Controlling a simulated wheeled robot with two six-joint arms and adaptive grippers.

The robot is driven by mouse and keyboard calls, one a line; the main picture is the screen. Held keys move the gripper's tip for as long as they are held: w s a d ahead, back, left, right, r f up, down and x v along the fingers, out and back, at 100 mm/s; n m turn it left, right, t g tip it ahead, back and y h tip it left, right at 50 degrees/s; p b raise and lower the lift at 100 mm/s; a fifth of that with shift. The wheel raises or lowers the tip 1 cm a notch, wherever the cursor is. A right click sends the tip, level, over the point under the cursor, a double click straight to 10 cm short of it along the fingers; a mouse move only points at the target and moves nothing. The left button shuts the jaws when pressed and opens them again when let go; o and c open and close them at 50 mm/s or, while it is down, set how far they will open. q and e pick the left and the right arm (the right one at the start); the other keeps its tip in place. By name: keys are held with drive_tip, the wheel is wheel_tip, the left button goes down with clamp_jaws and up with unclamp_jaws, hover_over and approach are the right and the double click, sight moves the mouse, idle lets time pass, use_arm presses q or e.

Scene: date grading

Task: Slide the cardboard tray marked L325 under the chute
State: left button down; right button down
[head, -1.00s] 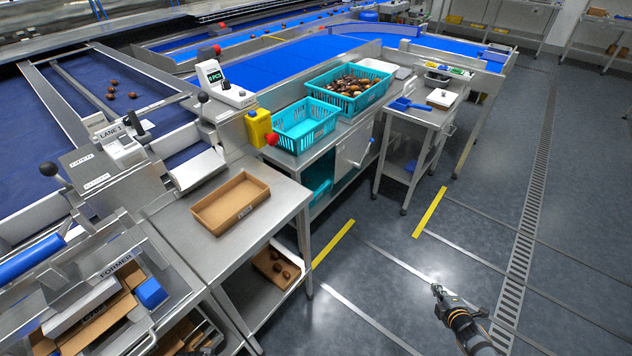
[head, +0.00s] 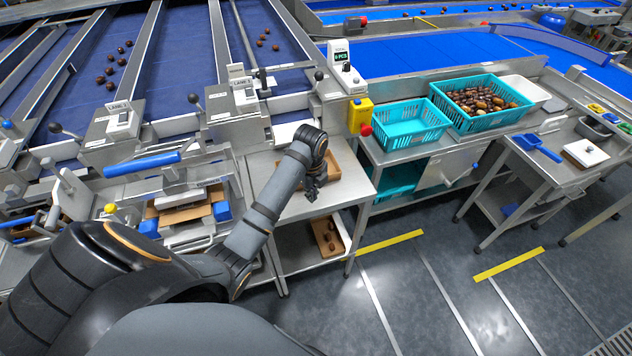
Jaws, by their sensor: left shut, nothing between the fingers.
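A brown cardboard tray (head: 331,169) lies on the steel side table (head: 355,187) below the lane end, partly hidden behind my left wrist and gripper. No L325 mark can be read on it. A pale metal chute lip (head: 287,132) sticks out at the lane end, just behind and left of the tray. My left gripper (head: 312,194) is shut and empty, pointing down over the tray's front part. I cannot tell whether it touches the tray. My right gripper is not in view.
A second cardboard tray (head: 342,229) with dates sits on the table's lower shelf. A date-filled teal crate (head: 463,121) stands beyond. Lane levers stand to the left.

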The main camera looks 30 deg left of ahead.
use_arm(q)
drive_tip(key=w+a+r+m, duration=0.1)
drive_tip(key=w+r+m, duration=0.3)
drive_tip(key=r+m, duration=0.1)
drive_tip(key=shift+g, duration=0.4)
wheel_tip(320, 180, down, 6)
drive_tip(key=b, duration=0.4)
drive_tip(key=shift+s+d+r, duration=0.1)
drive_tip(key=shift+d+r, duration=0.05)
drive_tip(key=shift+r, duration=0.05)
drive_tip(key=f, duration=0.1)
drive_tip(key=f+p, duration=0.1)
drive_tip(key=f, duration=0.2)
drive_tip(key=shift+a+p, duration=0.25)
drive_tip(key=shift+p, duration=0.05)
drive_tip(key=shift+w+a+p, duration=0.3)
drive_tip(key=shift+w+a, duration=0.85)
drive_tip(key=shift+w, duration=0.05)
drive_tip(key=shift+w+a, duration=0.2)
drive_tip(key=shift+s, duration=0.1)
